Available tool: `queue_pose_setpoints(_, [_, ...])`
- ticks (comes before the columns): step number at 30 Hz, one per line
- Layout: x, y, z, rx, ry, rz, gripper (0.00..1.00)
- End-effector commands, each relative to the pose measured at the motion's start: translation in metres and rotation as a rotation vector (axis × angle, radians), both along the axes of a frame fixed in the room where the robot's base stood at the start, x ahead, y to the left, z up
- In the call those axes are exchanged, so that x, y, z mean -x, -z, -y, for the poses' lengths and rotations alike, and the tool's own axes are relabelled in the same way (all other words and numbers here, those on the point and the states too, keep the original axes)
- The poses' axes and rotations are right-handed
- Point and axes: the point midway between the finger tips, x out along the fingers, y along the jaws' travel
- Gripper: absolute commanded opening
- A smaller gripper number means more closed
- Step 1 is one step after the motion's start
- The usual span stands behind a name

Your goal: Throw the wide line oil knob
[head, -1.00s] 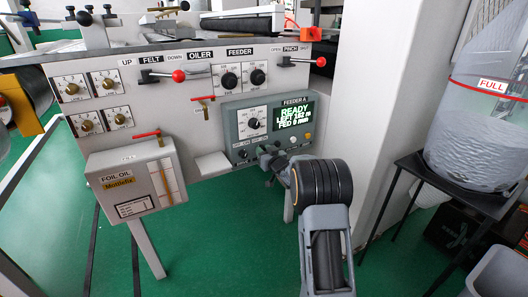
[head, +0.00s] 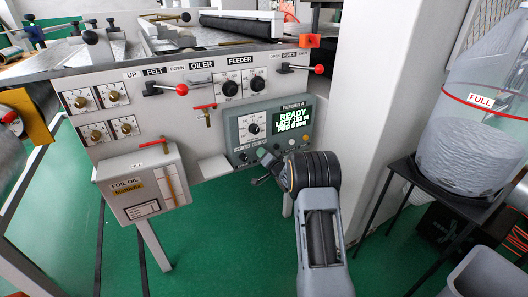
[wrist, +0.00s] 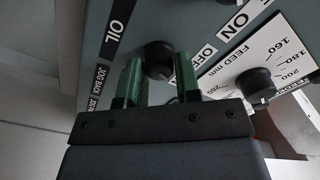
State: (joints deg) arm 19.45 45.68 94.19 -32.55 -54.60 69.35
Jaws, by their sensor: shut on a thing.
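The oil knob (wrist: 158,54) is a small round black knob on the grey feeder panel (wrist: 88,65), beside the OIL label (wrist: 118,32) in the wrist view. My gripper (wrist: 158,74) has its two green fingers on either side of this knob and is shut on it. The fingers hide part of the knob's sides. In the head view my gripper (head: 264,168) is at the lower edge of the feeder box (head: 232,131), below its lit display (head: 292,121). My wrist hides the knob there. I cannot tell the knob's exact angle.
A FEED mm dial (wrist: 256,82) is close right of the fingers in the wrist view, with ON and OFF labels. The foil oil box (head: 128,192) stands left. A white column (head: 375,110) and a black stand (head: 455,195) are right. Green floor is open below.

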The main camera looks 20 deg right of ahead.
Motion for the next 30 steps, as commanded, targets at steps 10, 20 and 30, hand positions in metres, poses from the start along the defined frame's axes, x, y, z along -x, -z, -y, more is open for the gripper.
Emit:
queue_pose_setpoints(10, [-0.0001,-0.0009,0.0012,-0.161,0.002,-0.017,0.07])
queue_pose_setpoints(20, [-0.0002,-0.0002,0.0013,-0.206,0.002,-0.022,0.07])
queue_pose_setpoints(30, [-0.0002,-0.0001,0.0012,-0.206,0.002,-0.022,0.32])
